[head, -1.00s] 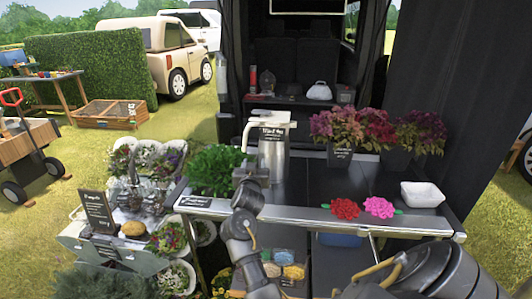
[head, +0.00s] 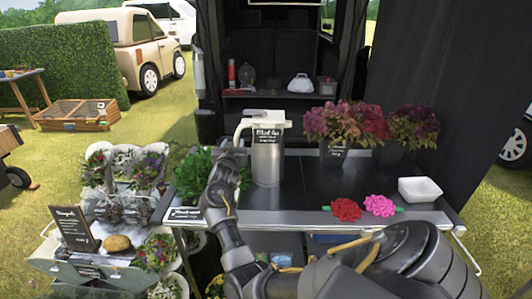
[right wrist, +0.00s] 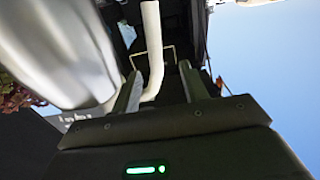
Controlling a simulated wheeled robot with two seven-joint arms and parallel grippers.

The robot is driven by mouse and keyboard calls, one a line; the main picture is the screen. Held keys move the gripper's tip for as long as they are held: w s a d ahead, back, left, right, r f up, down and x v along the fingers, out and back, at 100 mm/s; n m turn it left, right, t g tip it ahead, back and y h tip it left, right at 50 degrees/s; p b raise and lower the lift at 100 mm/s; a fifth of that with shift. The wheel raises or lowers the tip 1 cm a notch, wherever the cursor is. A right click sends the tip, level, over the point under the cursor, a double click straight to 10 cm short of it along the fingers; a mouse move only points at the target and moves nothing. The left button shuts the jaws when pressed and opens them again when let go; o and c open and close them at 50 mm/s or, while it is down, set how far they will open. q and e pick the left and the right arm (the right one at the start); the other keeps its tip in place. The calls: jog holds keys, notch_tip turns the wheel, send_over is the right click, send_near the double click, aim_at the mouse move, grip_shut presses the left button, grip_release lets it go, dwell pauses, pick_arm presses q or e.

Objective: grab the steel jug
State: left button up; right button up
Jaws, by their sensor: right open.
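The steel jug (head: 268,160) stands upright on the dark table, with a white lid, a dark chalk label and a white handle (head: 240,130) on its left side. My right gripper (head: 232,154) is at the handle, left of the jug's body. In the right wrist view, my right gripper (right wrist: 160,82) is open, and the white handle (right wrist: 152,45) shows between its two fingers. The jug's body (right wrist: 60,50) fills the upper left there. Whether a finger touches the handle cannot be told. My left gripper is not in view.
A leafy green plant (head: 192,172) sits beside my right gripper. Potted pink and red flowers (head: 345,125) stand right of the jug. Red (head: 346,209) and pink (head: 379,206) blooms lie at the table's front edge, near a white bowl (head: 420,189). The middle tabletop is clear.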

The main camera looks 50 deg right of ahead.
aim_at(236, 138)
jog(key=shift+d+r, duration=0.1)
jog(key=shift+d, duration=0.05)
jog(key=p+x, duration=0.1)
jog(key=x, duration=0.3)
jog(key=shift+d, duration=0.35)
jog(key=shift+w+d, duration=0.15)
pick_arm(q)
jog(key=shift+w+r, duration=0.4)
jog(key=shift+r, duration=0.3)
pick_arm(e)
grip_shut()
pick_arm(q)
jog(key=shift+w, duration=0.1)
